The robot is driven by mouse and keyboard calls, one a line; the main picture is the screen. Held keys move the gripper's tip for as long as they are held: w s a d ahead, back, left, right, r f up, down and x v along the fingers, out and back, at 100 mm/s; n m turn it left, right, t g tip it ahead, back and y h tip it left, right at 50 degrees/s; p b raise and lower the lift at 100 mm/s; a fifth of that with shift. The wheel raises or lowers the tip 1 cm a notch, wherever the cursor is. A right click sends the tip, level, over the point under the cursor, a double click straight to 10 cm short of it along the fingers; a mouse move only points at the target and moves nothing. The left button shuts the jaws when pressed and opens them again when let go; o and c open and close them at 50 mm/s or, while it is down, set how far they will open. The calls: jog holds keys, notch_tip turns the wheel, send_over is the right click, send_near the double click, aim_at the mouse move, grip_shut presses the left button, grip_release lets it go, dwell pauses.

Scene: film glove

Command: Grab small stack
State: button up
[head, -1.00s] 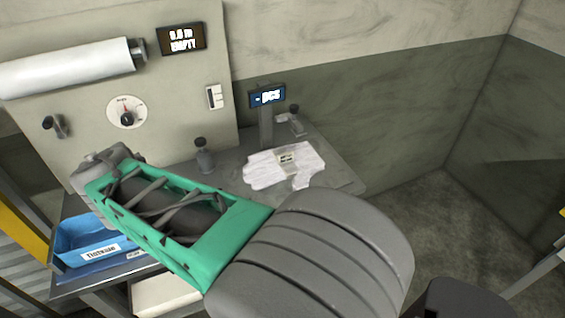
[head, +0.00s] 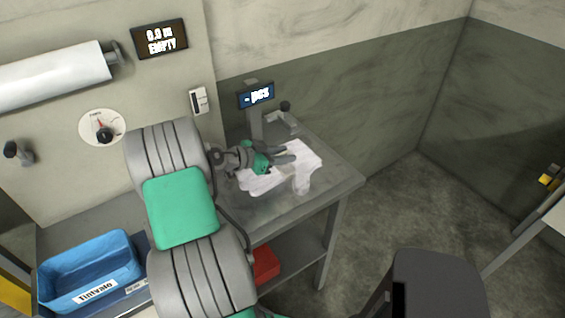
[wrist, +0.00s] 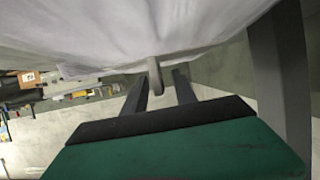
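A small stack of white, glove-like sheets (head: 304,176) lies on the right part of the grey worktop, in front of the small display. My gripper (head: 290,154) is over the left and back part of the stack, its fingers pointing right. The two grey fingers look spread apart, with nothing clearly held between them. Whether they touch the stack I cannot tell. In the wrist view the white material (wrist: 130,30) fills the top, very close to the camera. My gripper hides part of the stack.
The display (head: 256,95) on a post reads "- pcs" behind the stack. A blue bin (head: 90,275) stands at the left. A red box (head: 265,264) is under the worktop (head: 338,183). A film roll (head: 55,75) hangs on the wall panel.

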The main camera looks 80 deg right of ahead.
jog(key=shift+w, duration=0.1)
grip_shut()
dwell(0.6)
